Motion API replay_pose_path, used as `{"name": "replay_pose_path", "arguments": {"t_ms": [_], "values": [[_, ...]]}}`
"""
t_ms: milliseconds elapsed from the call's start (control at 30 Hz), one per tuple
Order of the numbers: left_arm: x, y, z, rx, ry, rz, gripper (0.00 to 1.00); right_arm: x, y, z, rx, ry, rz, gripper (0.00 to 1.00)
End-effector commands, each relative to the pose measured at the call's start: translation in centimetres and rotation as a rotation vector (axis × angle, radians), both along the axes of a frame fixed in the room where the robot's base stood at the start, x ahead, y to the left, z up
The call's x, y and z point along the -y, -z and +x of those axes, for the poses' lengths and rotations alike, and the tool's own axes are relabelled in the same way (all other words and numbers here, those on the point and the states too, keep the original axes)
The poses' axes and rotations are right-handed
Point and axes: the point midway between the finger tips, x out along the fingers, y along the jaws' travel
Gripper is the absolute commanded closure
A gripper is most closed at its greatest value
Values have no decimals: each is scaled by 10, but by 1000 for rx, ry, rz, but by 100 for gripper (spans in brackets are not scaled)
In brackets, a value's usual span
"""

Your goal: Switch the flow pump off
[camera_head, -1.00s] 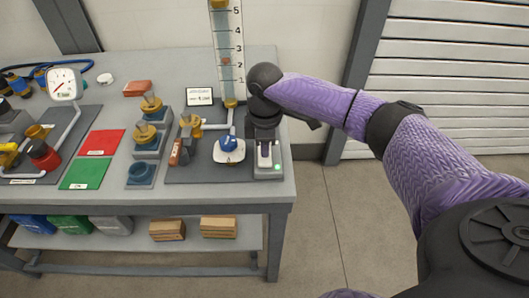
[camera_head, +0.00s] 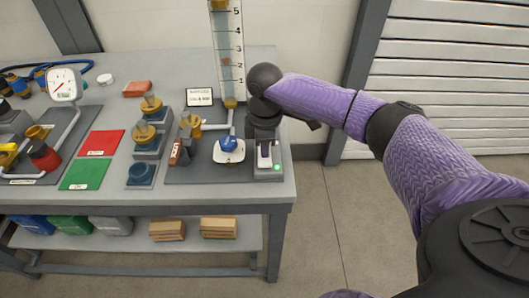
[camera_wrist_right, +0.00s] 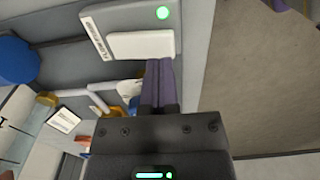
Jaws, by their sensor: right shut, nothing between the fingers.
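The flow pump switch box (camera_head: 268,173) is a grey block at the right end of the bench. It carries a white rocker (camera_head: 264,156) and a lit green lamp (camera_head: 277,167). In the right wrist view the rocker (camera_wrist_right: 140,45), the green lamp (camera_wrist_right: 162,12) and a "FLOW PUMP" label (camera_wrist_right: 96,36) show. Whether the fingertips touch the rocker I cannot tell. My left gripper is out of view.
A blue-knobbed valve (camera_head: 228,145) stands just left of the switch box. Behind it rises a graduated clear tube (camera_head: 229,60). Red (camera_head: 101,142) and green (camera_head: 87,173) mats lie further left. The floor to the right of the bench is clear.

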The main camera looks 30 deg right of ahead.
Motion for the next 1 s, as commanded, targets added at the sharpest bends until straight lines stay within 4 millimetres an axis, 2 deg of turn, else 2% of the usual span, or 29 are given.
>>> {"name": "replay_pose_path", "arguments": {"t_ms": [1000], "values": [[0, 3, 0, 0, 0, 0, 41, 0, 8, 0, 1, 0, 1, 100]]}}
